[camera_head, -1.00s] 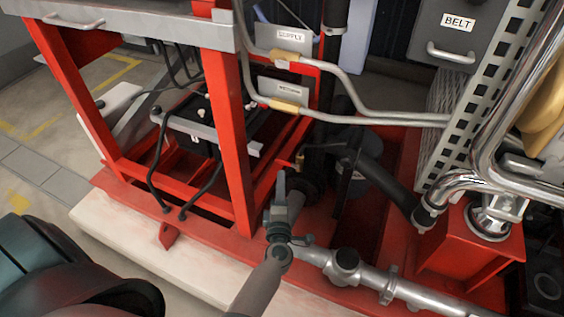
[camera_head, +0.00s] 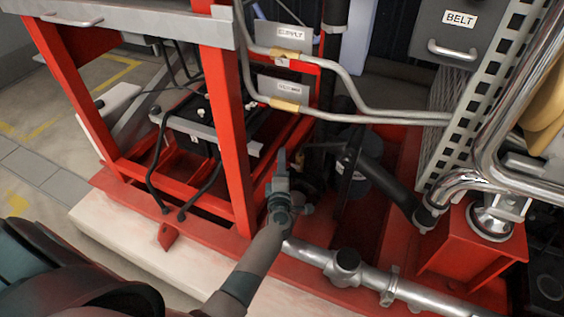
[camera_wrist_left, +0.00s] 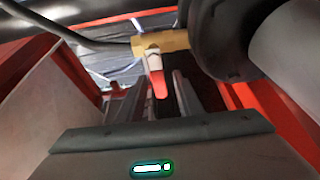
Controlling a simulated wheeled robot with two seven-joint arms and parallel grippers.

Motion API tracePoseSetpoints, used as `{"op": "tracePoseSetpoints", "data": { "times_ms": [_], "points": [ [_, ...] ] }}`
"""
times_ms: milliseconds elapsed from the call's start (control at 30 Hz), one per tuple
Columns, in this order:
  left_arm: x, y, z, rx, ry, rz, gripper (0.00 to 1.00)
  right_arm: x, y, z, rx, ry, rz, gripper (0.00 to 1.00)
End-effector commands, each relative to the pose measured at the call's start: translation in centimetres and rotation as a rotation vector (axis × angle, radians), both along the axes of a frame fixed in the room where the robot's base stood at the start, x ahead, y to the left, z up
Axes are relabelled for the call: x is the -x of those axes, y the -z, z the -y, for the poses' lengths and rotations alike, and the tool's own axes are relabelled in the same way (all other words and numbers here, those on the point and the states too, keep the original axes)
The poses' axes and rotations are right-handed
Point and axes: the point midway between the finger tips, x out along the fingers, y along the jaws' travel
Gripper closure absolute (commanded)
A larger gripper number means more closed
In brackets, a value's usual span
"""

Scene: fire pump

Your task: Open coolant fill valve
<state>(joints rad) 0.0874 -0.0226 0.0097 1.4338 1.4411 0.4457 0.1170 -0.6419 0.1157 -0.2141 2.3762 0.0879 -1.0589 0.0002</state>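The coolant fill valve shows in the left wrist view as a brass body (camera_wrist_left: 172,41) with a short red lever (camera_wrist_left: 158,82) hanging from it on a pale hub. My left gripper (camera_wrist_left: 164,84) is open in that view, its two grey fingers apart. The red lever's tip lies at the gap between the fingers; I cannot tell whether it touches either one. In the head view my left gripper (camera_head: 282,158) reaches in beside the red frame's right post, and the arm and gripper hide most of the valve. My right gripper is not in view.
A red frame (camera_head: 232,130) stands left of my left gripper. A silver pipe (camera_head: 375,278) runs below and right of it. A black hose (camera_head: 385,180) lies behind. In the wrist view a large dark round part (camera_wrist_left: 220,40) sits close right of the valve.

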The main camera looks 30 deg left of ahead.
Motion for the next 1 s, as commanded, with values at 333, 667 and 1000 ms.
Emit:
{"op": "tracePoseSetpoints", "data": {
  "times_ms": [333,667,1000],
  "points": [
    [0.0,0.0,0.0,0.000,0.000,0.000,1.00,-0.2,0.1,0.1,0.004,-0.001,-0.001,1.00],
    [0.0,-0.2,0.0,-0.049,-0.001,-0.004,1.00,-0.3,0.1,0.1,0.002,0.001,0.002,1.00],
    [0.0,-1.2,0.2,-0.252,0.000,-0.016,1.00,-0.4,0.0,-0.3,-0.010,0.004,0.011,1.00]
  ]
}}
